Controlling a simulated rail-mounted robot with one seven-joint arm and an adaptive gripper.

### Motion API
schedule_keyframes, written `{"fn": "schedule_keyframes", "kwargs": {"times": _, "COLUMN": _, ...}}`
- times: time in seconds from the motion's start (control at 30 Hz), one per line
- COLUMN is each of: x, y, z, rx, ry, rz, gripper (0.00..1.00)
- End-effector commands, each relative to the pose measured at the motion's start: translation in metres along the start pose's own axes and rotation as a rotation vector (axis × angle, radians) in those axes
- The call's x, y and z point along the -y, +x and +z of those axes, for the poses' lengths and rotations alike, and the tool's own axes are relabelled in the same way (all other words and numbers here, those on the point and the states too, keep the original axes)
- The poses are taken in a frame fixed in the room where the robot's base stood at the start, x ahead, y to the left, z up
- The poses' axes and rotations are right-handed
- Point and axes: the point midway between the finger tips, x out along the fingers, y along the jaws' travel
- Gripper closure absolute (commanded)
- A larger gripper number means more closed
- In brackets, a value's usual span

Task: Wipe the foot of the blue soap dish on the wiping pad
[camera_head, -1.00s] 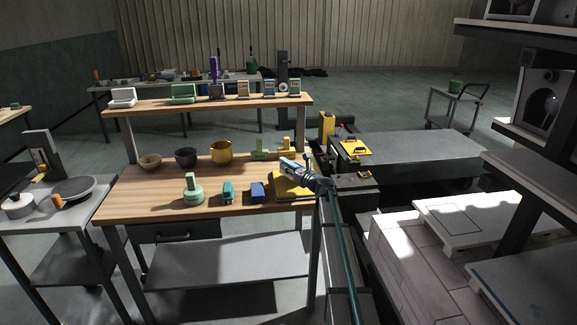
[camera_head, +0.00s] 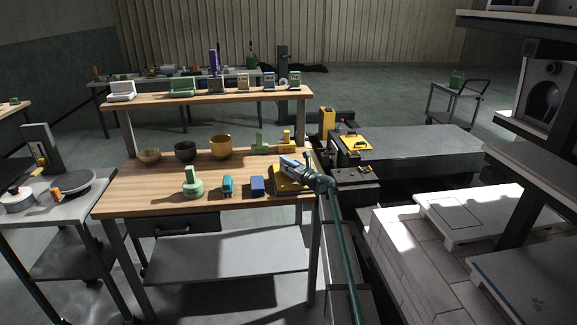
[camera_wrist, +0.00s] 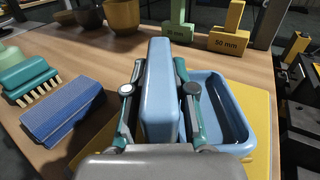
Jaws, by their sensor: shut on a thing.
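The blue soap dish (camera_wrist: 241,134) is light blue, with a hollow tray on the right and an upright slab on the left in the wrist view. My gripper (camera_wrist: 160,90) is shut on that slab, one finger on each side. The wiping pad (camera_wrist: 263,105) is yellow and lies under the dish on the bench's right end; it also shows in the head view (camera_head: 279,187). The foot of the dish is hidden from above, so I cannot tell whether it touches the pad. In the head view my gripper (camera_head: 292,166) is over the pad.
A dark blue block (camera_wrist: 62,110) and a teal brush (camera_wrist: 28,78) lie left of the pad. A green block (camera_wrist: 178,30) and a yellow "50 mm" block (camera_wrist: 230,38) stand behind. Bowls (camera_head: 185,151) stand at the bench's back left. Bare wood (camera_head: 150,185) is free at left.

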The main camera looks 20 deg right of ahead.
Motion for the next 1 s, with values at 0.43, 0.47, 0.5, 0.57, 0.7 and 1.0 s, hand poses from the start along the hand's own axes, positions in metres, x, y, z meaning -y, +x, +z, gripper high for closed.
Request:
{"fn": "schedule_keyframes", "kwargs": {"times": 0.43, "x": 0.000, "y": 0.000, "z": -0.004, "rx": 0.001, "ry": 0.000, "rz": 0.000, "gripper": 1.00}}
{"fn": "schedule_keyframes", "kwargs": {"times": 0.47, "x": 0.000, "y": 0.000, "z": -0.004, "rx": 0.001, "ry": 0.000, "rz": 0.000, "gripper": 1.00}}
{"fn": "schedule_keyframes", "kwargs": {"times": 0.5, "x": 0.000, "y": 0.000, "z": -0.005, "rx": 0.001, "ry": 0.000, "rz": 0.000, "gripper": 1.00}}
{"fn": "schedule_keyframes", "kwargs": {"times": 0.57, "x": 0.000, "y": 0.000, "z": -0.005, "rx": 0.001, "ry": 0.000, "rz": 0.000, "gripper": 1.00}}
{"fn": "schedule_keyframes", "kwargs": {"times": 0.7, "x": 0.000, "y": 0.000, "z": -0.007, "rx": 0.001, "ry": 0.000, "rz": 0.000, "gripper": 1.00}}
{"fn": "schedule_keyframes", "kwargs": {"times": 1.0, "x": 0.000, "y": 0.000, "z": -0.010, "rx": 0.001, "ry": 0.000, "rz": 0.000, "gripper": 1.00}}
